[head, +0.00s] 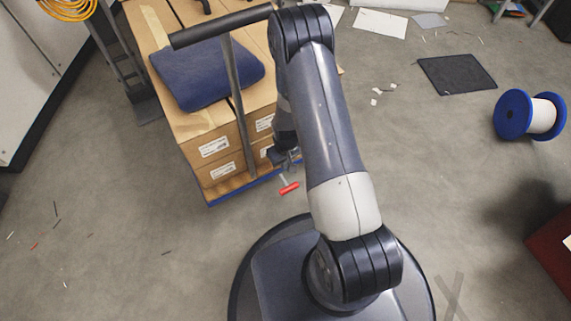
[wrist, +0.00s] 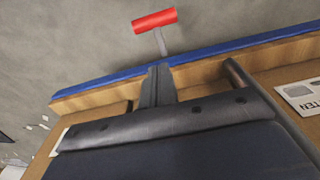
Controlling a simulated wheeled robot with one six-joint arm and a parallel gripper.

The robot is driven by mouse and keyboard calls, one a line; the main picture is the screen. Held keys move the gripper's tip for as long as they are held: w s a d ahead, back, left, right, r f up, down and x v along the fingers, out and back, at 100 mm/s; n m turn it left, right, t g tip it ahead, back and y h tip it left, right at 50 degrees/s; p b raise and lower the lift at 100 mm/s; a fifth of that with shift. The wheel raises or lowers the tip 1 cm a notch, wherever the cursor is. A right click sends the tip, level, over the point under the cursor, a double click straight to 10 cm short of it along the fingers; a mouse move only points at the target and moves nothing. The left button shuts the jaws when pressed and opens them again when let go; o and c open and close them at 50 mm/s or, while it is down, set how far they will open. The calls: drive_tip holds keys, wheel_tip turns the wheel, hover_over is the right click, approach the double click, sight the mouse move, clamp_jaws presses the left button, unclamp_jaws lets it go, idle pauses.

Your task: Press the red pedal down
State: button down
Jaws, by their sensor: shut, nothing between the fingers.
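The red pedal (head: 289,188) is a short red bar on a thin grey stem at the front edge of the trolley (head: 228,194). In the wrist view the red pedal (wrist: 154,19) stands out past the trolley's blue edge (wrist: 200,53), over the floor. My gripper (head: 287,158) hangs from the arm beside the boxes, just behind the pedal in the head view. In the wrist view my gripper (wrist: 158,72) is shut and empty, its tips pointing toward the pedal with a visible gap. The stem's lower end is hidden.
Cardboard boxes (head: 214,149) with a blue cushion (head: 208,73) on top load the trolley. Its push handle (head: 220,29) rises on a grey post close to my arm. A cable spool (head: 530,115) and a dark mat (head: 457,74) lie right. Floor left of the trolley is mostly clear.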

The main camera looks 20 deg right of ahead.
drive_tip(key=b, duration=0.2)
hover_over(287, 185)
drive_tip(key=w, duration=0.2)
wheel_tip(287, 185, down, 6)
drive_tip(key=shift+a+f, duration=0.15)
drive_tip(key=shift+f, duration=0.1)
drive_tip(key=f+b, duration=0.1)
drive_tip(key=s+f, duration=0.1)
drive_tip(key=shift+s+d+f+b, duration=0.2)
drive_tip(key=shift+s+f+b, duration=0.1)
drive_tip(key=shift+f+b, duration=0.05)
drive_tip(key=shift+s+f, duration=0.25)
